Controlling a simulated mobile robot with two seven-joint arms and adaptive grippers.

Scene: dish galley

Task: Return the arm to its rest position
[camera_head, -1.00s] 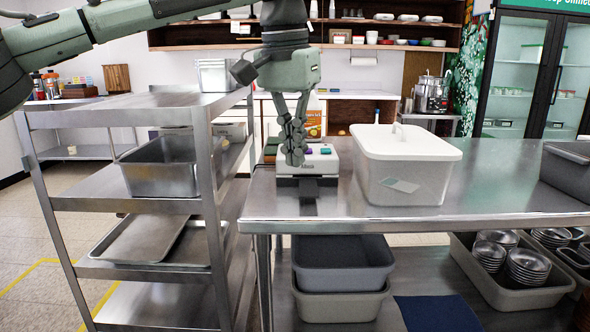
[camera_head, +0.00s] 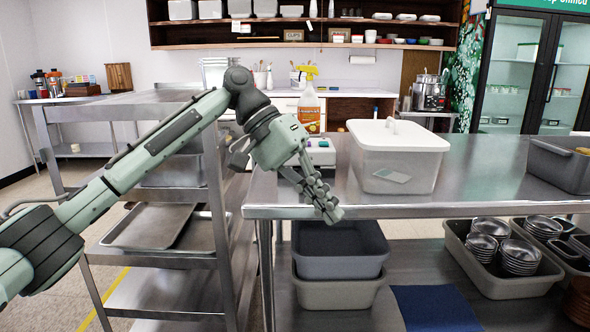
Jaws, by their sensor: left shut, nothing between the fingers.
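My left arm comes in from the left, low across the steel shelf rack, with its elbow bent upward. My left gripper (camera_head: 328,206) is shut and empty. It points down and to the right over the front left edge of the steel table (camera_head: 480,200), in front of the white device with coloured buttons (camera_head: 322,150), which it partly hides. I cannot tell whether it touches the table. My right gripper is not in view.
A lidded white bin (camera_head: 397,160) stands on the table right of my gripper, with a grey tub (camera_head: 562,165) farther right. A spray bottle (camera_head: 309,105) stands behind. The shelf rack (camera_head: 215,190) is close behind my arm. Stacked tubs (camera_head: 338,262) sit below.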

